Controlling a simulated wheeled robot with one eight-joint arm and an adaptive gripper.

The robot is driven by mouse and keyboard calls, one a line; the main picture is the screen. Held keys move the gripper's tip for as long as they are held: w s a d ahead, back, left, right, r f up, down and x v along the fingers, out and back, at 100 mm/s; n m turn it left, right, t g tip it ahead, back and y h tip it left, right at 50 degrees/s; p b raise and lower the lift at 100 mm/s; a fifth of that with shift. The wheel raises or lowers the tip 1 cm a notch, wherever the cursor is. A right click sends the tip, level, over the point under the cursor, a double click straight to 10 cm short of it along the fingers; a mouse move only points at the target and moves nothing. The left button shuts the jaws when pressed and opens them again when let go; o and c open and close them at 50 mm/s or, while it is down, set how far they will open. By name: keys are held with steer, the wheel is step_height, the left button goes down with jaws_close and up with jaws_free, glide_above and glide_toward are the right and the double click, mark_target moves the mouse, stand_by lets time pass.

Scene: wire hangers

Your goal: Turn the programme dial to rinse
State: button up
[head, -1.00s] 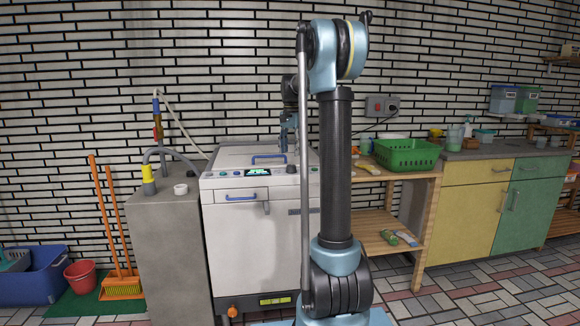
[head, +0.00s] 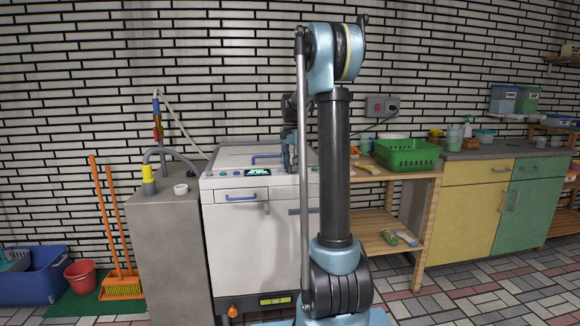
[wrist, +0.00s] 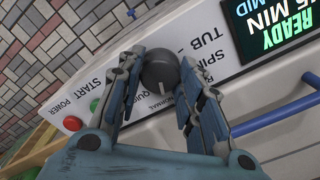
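The programme dial (wrist: 160,70) is a dark grey round knob on the white control panel (wrist: 205,28). A pale mark on its lower side faces roughly the NORMAL label. SPIN, TUB and QUICK labels show around it; no rinse label is readable. My gripper (wrist: 161,66) has one blue-grey finger on each side of the dial, open around it with the tips close to its sides; contact is not clear. In the head view my gripper (head: 289,168) is down at the machine's front panel and hides the dial. The machine (head: 235,235) is white with a blue handle.
A lit display (wrist: 275,25) reads READY. A red power button (wrist: 73,123) and green start button (wrist: 95,104) lie left of the dial in the wrist view. A blue handle bar (wrist: 275,115) runs near the right finger. A wooden bench with a green basket (head: 407,155) stands right.

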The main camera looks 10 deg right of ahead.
steer(key=shift+c, duration=0.6)
steer(key=shift+a, duration=0.15)
steer(key=n, duration=0.3)
steer(key=shift+n, duration=2.3)
steer(key=shift+w, duration=0.1)
